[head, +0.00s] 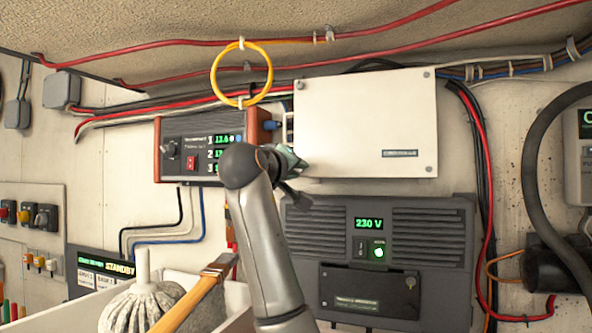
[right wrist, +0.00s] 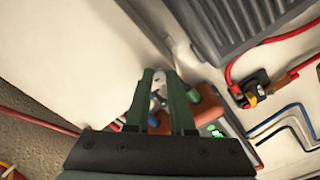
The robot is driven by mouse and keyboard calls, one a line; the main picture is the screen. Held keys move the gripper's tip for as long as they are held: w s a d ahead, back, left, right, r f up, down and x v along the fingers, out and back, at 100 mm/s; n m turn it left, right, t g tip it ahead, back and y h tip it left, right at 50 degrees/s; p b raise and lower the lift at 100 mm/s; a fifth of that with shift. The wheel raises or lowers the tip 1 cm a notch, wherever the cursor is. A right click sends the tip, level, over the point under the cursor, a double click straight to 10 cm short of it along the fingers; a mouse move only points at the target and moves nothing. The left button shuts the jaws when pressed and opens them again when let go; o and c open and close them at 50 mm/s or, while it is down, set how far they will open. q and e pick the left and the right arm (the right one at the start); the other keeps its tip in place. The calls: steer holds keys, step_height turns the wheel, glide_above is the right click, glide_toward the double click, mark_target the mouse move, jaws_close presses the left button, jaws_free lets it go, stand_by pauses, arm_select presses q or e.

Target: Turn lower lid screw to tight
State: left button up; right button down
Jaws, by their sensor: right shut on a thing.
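The white box lid (head: 365,120) is on the wall in the upper middle of the head view. Screw heads show at its two upper corners and its lower right corner. Its lower left corner is hidden by my right gripper (head: 293,161). In the right wrist view, the two green fingers of my right gripper (right wrist: 162,88) are closed about a small grey lid screw (right wrist: 158,91) beside the lid edge. The screw is partly covered, so I cannot tell how far in it sits. My left gripper is not in view.
An orange-sided display unit (head: 203,146) is left of the lid. A dark grey 230 V unit (head: 379,260) is below it. A yellow cable loop (head: 268,72) hangs above. A wooden-handled tool (head: 196,292) and a grey mop head (head: 140,307) are at the lower left.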

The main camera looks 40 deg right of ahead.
steer(key=c, duration=0.8)
jaws_free()
steer(key=shift+o, duration=0.2)
steer(key=b+v, duration=0.3)
steer(key=v, duration=0.9)
steer(key=shift+s+a+b, duration=0.15)
steer(key=shift+a+b, duration=0.05)
steer(key=shift+b, duration=0.15)
